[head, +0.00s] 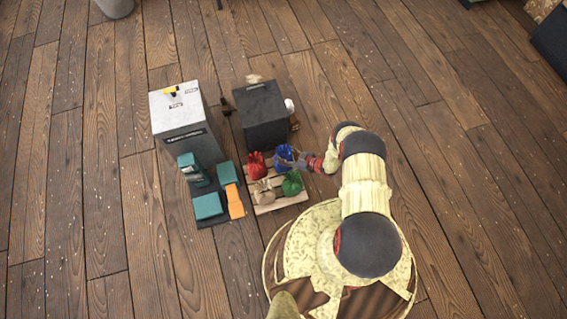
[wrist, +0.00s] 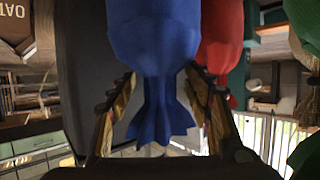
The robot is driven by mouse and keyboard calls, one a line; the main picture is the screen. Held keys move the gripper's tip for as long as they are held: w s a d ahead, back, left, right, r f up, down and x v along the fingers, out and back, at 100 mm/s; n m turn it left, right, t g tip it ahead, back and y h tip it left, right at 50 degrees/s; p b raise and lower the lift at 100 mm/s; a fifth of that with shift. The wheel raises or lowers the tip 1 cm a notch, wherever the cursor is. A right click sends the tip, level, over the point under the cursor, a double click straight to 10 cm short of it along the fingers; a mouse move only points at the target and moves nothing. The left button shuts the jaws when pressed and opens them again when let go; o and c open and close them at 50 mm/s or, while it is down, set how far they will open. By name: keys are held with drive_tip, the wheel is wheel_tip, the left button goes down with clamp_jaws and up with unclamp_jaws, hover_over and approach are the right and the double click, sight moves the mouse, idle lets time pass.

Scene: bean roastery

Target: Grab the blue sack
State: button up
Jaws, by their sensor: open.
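The blue sack (head: 284,153) stands at the back right of a wooden pallet (head: 264,207) in the head view. In the wrist view the blue sack (wrist: 155,45) fills the upper middle, and its gathered neck hangs between my two fingers. My gripper (wrist: 160,98) is open, with one finger on each side of the neck; I cannot tell whether either finger touches it. In the head view my gripper (head: 303,162) reaches the blue sack from the right.
A red sack (head: 257,166) stands close to the left of the blue one. A beige sack (head: 263,190) and a green sack (head: 292,184) are in front. A dark box-shaped machine (head: 262,115) stands behind; a light-topped cabinet (head: 178,112) and teal boxes (head: 207,205) are to the left. Floor is open at right.

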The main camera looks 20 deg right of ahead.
drive_tip(key=shift+d, duration=0.1)
drive_tip(key=c, duration=1.3)
clamp_jaws()
drive_tip(key=shift+w+r, duration=0.15)
